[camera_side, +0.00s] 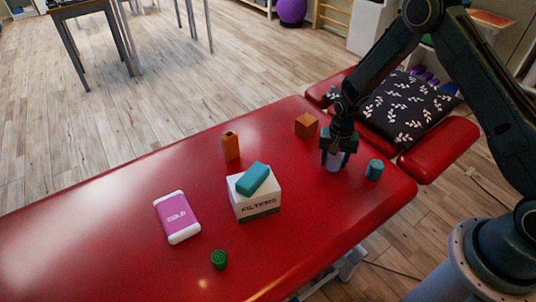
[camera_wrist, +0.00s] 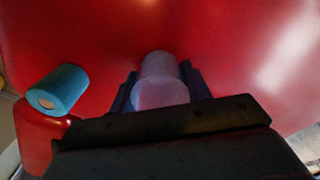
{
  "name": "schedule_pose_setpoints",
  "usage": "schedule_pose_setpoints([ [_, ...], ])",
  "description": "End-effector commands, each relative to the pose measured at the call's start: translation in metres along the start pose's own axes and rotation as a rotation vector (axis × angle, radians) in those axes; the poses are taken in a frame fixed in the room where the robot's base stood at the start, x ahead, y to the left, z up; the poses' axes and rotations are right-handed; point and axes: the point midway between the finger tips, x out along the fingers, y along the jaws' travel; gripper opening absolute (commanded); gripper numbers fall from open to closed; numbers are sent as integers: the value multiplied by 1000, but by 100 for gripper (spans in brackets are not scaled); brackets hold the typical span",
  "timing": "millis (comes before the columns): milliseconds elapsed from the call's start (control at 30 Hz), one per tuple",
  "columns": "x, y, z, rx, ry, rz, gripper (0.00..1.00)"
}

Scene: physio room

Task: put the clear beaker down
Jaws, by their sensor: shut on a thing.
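The clear beaker (camera_side: 334,161) is a pale, see-through cylinder at the right part of the red treatment table (camera_side: 110,215). My gripper (camera_side: 338,150) is above it with its fingers around it, shut on it. In the wrist view the beaker (camera_wrist: 161,82) stands between the two dark fingers of my gripper (camera_wrist: 160,90). It looks upright. Its lower end is at or just above the red surface; I cannot tell whether it touches.
A teal roll (camera_side: 374,169) is close by on the right. An orange-brown cube (camera_side: 306,125), an orange bottle (camera_side: 231,146), a white filters box (camera_side: 257,203) with a teal block (camera_side: 252,179) on top, a pink cold pack (camera_side: 177,217) and a green cylinder (camera_side: 219,260) lie leftward. A patterned cushion (camera_side: 403,105) is behind.

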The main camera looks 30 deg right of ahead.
Motion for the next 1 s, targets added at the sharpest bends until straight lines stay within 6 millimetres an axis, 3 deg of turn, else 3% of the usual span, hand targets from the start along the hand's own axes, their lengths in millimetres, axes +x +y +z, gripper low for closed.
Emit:
schedule_pose_setpoints([
  [467, 5, 0, 0, 0, 1, 0, 24],
  [500, 5, 0, 0, 0, 1, -1, 56],
  [567, 5, 0, 0, 0, 1, -1, 68],
  [1000, 2, 0, 0, 0, 1, -1, 70],
])
